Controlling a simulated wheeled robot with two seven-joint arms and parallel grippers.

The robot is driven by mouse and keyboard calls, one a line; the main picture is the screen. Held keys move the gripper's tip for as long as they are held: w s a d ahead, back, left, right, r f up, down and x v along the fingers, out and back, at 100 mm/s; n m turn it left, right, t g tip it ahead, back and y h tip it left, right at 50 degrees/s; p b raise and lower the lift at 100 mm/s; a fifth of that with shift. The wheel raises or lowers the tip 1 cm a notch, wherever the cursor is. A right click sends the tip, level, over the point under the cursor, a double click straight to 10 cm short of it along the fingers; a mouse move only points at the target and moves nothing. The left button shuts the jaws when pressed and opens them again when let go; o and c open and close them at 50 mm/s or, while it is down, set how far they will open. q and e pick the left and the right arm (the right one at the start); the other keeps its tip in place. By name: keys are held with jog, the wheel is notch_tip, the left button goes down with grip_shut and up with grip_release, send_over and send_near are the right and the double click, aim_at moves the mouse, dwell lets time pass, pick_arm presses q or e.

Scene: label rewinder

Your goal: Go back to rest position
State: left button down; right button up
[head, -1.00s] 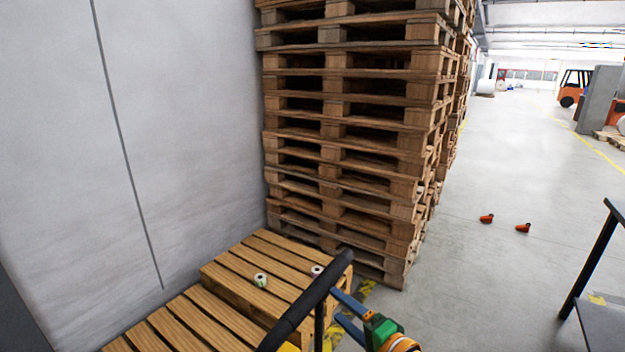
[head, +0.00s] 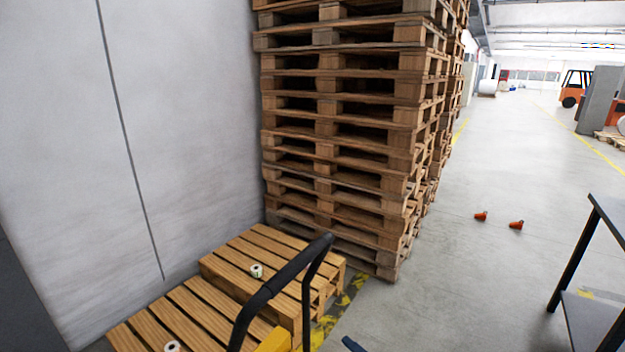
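A dark blue tip (head: 352,344), most likely of my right gripper, just enters at the bottom edge. The rest of that gripper is out of the picture, so its opening cannot be told. My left gripper is not in view. A small white label roll (head: 256,271) stands on the raised wooden pallet (head: 270,250). Another white roll (head: 172,347) sits at the bottom edge on the nearer pallet (head: 190,312), partly cut off.
A black handle (head: 262,297) above a yellow body (head: 275,341) stands in front of the pallets. A tall pallet stack (head: 345,130) is behind. A dark table (head: 600,325) is at the right. Two orange objects (head: 481,215) (head: 516,225) lie on the open floor.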

jog(key=s+d+f+n+g+h, duration=0.2)
jog(key=s+d+f+n+g, duration=0.1)
jog(key=s+f, duration=0.75)
jog(key=s+d+f+n+g+h, duration=0.25)
jog(key=s+f, duration=0.45)
jog(key=f, duration=0.6)
jog(key=s+d+f+n+g, duration=0.1)
jog(key=s+f+n, duration=0.1)
jog(key=s, duration=0.6)
jog(key=s+d+f+n+g, duration=0.1)
jog(key=s+f+n+g, duration=0.1)
jog(key=s, duration=0.6)
jog(key=s+d+f+n+g+h, duration=0.1)
jog(key=s+f, duration=0.3)
jog(key=s, duration=0.4)
jog(key=shift+s+d+f+n+g, duration=0.15)
jog(key=shift+d+n+g, duration=0.4)
jog(key=shift+n, duration=0.3)
